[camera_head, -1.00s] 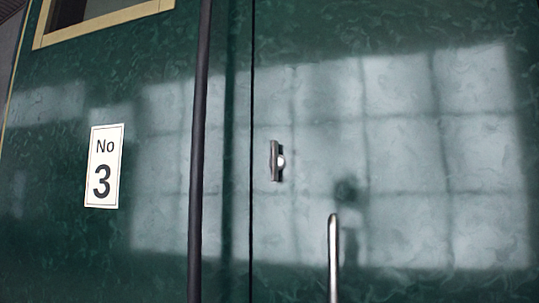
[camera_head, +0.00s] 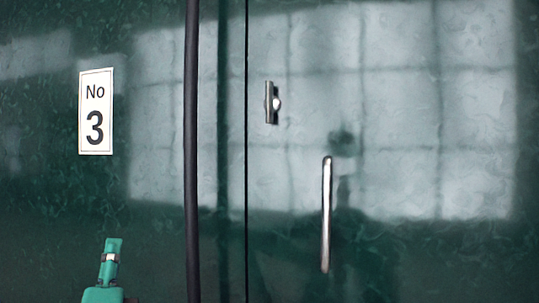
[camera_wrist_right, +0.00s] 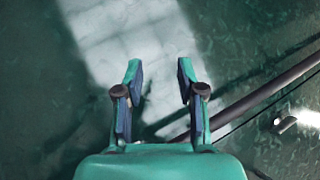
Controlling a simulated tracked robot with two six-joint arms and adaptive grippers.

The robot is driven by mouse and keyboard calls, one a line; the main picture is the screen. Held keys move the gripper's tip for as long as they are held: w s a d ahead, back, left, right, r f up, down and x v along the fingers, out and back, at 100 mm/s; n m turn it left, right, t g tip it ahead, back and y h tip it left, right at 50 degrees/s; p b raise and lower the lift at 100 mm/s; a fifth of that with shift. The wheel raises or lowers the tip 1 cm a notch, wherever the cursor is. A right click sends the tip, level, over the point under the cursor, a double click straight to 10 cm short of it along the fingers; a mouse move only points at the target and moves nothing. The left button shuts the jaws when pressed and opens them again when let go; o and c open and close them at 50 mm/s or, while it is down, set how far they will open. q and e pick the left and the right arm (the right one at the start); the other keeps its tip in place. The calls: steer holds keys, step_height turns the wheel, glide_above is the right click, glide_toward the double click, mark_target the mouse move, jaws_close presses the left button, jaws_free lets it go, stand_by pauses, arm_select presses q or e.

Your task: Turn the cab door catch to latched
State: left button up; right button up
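My right gripper (camera_head: 112,243) shows at the lower left of the head view, below the number plate and well away from the catch. In the right wrist view my right gripper (camera_wrist_right: 159,75) has its two fingers apart with nothing between them, facing green panel. A silver fitting (camera_wrist_right: 285,124) lies at that view's right edge; I cannot tell whether it is the catch. My left gripper is out of view.
A dark vertical rail (camera_head: 191,150) stands between my right gripper and the catch. A silver upright door handle (camera_head: 326,215) is below and right of the catch. A white "No 3" plate (camera_head: 96,112) is on the left panel. The door around the catch is clear.

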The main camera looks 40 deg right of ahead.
steer(key=s+d+r+m+g+h, duration=0.1)
steer(key=s+d+r+m+h, duration=0.1)
steer(key=s+r+m+h, duration=0.45)
steer(key=s+d+r+m+g+h, duration=0.1)
steer(key=s+d+r+m+h, duration=0.2)
steer(key=r+m, duration=0.45)
steer(key=m+g+h, duration=0.2)
steer(key=m+g, duration=0.4)
steer(key=m, duration=0.3)
glide_toward(267, 95)
steer(key=p+x, duration=0.7)
steer(key=x, duration=0.3)
steer(key=shift+w+d+p, duration=0.1)
steer(key=shift+d+p, duration=0.05)
steer(key=shift+p, duration=0.2)
jaws_close()
